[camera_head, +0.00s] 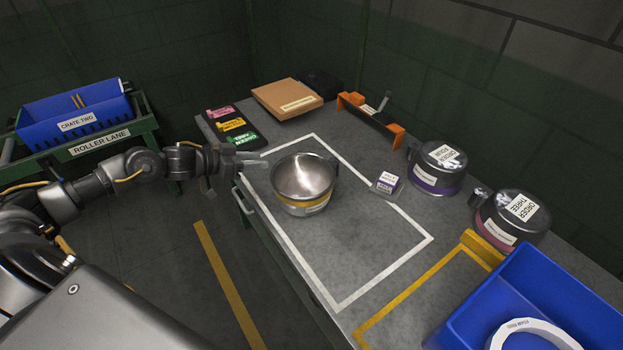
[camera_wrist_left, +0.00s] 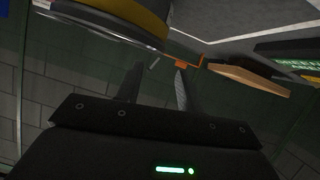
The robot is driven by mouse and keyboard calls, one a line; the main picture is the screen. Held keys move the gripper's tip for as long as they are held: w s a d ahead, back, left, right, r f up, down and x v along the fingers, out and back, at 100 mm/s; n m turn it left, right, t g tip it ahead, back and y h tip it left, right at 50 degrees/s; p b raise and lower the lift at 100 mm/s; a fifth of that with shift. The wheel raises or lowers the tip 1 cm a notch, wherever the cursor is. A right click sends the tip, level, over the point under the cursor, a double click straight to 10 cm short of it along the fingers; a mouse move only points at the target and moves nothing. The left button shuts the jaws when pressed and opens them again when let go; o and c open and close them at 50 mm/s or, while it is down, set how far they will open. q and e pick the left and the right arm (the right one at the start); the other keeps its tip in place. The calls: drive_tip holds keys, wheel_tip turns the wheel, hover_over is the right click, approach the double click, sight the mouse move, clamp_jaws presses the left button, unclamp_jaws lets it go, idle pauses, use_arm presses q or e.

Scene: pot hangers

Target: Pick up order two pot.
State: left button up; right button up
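A shiny steel pot (camera_head: 303,178) with a yellow band stands upright inside the white outline on the grey table; its label is too small to read. Its rounded side with the yellow band also shows at the top of the left wrist view (camera_wrist_left: 120,14). My left gripper (camera_head: 255,160) is at the table's left edge, level with the pot and just left of it. In the left wrist view its two fingers (camera_wrist_left: 155,85) are apart with nothing between them. I cannot tell whether a fingertip touches the pot. My right gripper is not in view.
A small label stand (camera_head: 388,184), an orange rack (camera_head: 371,121), a cardboard box (camera_head: 287,98) and a blue crate (camera_head: 540,290) share the table. The outline's front part is clear.

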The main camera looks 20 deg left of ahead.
sight(282, 160)
use_arm(q)
drive_tip(key=x, duration=0.4)
drive_tip(key=shift+p, duration=0.4)
drive_tip(key=shift+w, duration=0.1)
drive_tip(key=shift+w+d, duration=0.1)
drive_tip(key=shift+d, duration=0.1)
drive_tip(key=p+x, duration=0.1)
drive_tip(key=x, duration=0.4)
drive_tip(key=shift+a+f, duration=0.1)
drive_tip(key=shift+f, duration=0.05)
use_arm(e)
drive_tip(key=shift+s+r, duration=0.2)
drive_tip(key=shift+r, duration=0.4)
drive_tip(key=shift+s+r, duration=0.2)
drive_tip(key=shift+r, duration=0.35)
use_arm(q)
drive_tip(key=shift+c, duration=0.5)
